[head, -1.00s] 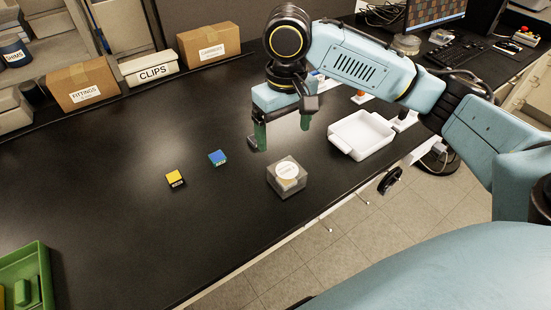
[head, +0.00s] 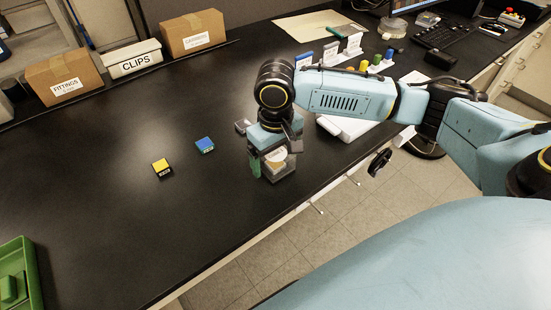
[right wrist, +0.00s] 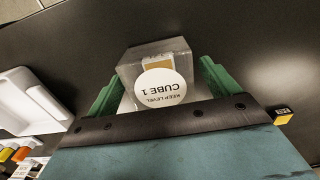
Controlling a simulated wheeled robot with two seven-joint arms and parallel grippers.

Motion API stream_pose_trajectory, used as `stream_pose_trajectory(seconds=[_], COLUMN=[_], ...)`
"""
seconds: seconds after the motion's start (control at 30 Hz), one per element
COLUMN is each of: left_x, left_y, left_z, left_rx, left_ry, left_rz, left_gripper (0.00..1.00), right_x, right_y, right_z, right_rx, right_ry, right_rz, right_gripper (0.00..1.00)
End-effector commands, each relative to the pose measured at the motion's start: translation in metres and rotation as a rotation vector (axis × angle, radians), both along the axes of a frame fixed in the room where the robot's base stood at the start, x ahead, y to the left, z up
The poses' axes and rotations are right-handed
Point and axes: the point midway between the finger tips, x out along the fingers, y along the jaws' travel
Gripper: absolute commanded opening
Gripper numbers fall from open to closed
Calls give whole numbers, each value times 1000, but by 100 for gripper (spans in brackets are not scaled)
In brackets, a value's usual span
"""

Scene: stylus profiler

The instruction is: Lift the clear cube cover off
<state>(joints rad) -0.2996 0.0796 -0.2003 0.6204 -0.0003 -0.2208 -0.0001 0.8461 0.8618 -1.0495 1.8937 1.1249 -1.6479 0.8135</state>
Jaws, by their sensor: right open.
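The clear cube cover (head: 286,168) stands near the front edge of the black bench. It is a see-through box with a round white label, and something pale and tan shows inside. In the right wrist view the cover (right wrist: 140,51) carries the label "KEEP LEVEL CUBE 1", upside down. My right gripper (head: 271,168) is right over the cover in the head view. In the right wrist view its green fingers (right wrist: 158,76) are open, one on each side of the cover; contact cannot be told. My left gripper is not in view.
A white tray (head: 345,128) lies right of the cover, partly behind my right arm. A blue block (head: 204,145), a yellow block (head: 161,168) and a small grey piece (head: 242,126) lie to the left. A green bin (head: 36,280) is at lower left. The bench between is clear.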

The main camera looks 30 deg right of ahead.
Motion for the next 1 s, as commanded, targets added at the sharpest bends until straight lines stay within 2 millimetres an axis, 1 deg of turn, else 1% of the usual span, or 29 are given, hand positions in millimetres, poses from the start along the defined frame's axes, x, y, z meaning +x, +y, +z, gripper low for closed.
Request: stream_pose_trajectory(seconds=[0.23,0.6,0.8,0.87,0.97,1.0], left_x=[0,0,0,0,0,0], left_y=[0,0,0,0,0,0], left_z=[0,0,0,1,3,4], left_rx=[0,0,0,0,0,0], left_ry=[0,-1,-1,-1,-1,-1], left_rz=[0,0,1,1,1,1], left_gripper=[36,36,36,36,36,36], right_x=[0,0,0,0,1,1], right_y=[0,0,0,0,0,0], right_z=[-2,-2,-1,2,14,21], right_rx=[0,0,0,0,1,1], right_ry=[0,0,0,-1,-4,-3], right_rz=[1,0,0,0,0,0], right_gripper=[87,40,40,39,39,39])
